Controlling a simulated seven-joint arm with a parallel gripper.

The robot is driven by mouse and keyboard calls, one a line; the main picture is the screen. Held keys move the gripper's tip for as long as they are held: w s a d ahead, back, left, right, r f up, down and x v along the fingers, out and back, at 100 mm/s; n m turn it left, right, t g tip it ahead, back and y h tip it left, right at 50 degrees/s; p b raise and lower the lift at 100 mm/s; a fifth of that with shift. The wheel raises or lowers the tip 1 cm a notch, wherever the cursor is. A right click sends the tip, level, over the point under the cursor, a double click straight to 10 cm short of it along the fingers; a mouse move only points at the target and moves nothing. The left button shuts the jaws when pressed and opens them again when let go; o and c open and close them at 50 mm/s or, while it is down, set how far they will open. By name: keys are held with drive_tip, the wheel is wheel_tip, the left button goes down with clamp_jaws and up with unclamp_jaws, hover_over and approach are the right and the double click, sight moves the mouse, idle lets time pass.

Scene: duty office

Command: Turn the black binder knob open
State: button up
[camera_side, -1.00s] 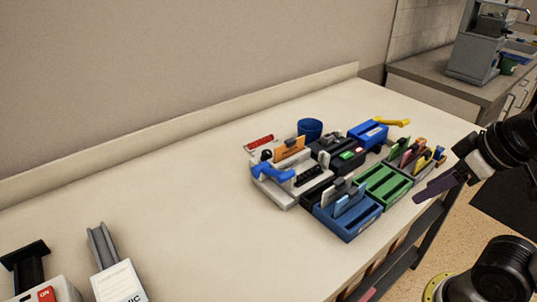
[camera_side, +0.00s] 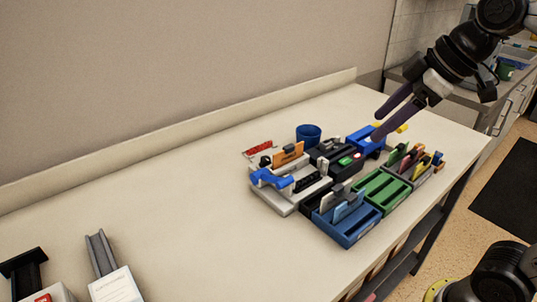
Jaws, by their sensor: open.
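A small black round knob (camera_side: 265,161) shows at the back left of a white device (camera_side: 287,207) with a blue lever (camera_side: 271,178); I cannot tell for sure that it is the binder knob, or how it is turned. My gripper (camera_side: 377,127) is open and empty. Its two long purple-grey fingers point down and left, over the blue tray with a yellow part (camera_side: 402,127) at the back right of the cluster. It is well to the right of the black knob and partly hides the blue tray.
Black trays (camera_side: 333,150), a green tray (camera_side: 381,189) and a blue tray with cards (camera_side: 349,228) crowd around the white device. A dark blue cup (camera_side: 308,134) stands behind. The left and middle of the table (camera_side: 170,200) are clear. Two devices stand at the front left.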

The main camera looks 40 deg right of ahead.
drive_tip(key=w+r+n+y, duration=0.1)
drive_tip(key=w+n, duration=0.1)
drive_tip(key=w, duration=1)
drive_tip(key=g, duration=0.3)
hover_over(266, 158)
drive_tip(key=s+d, duration=0.4)
wheel_tip(266, 158, down, 12)
drive_tip(key=shift+y, duration=0.4)
drive_tip(key=x, duration=1.3)
clamp_jaws()
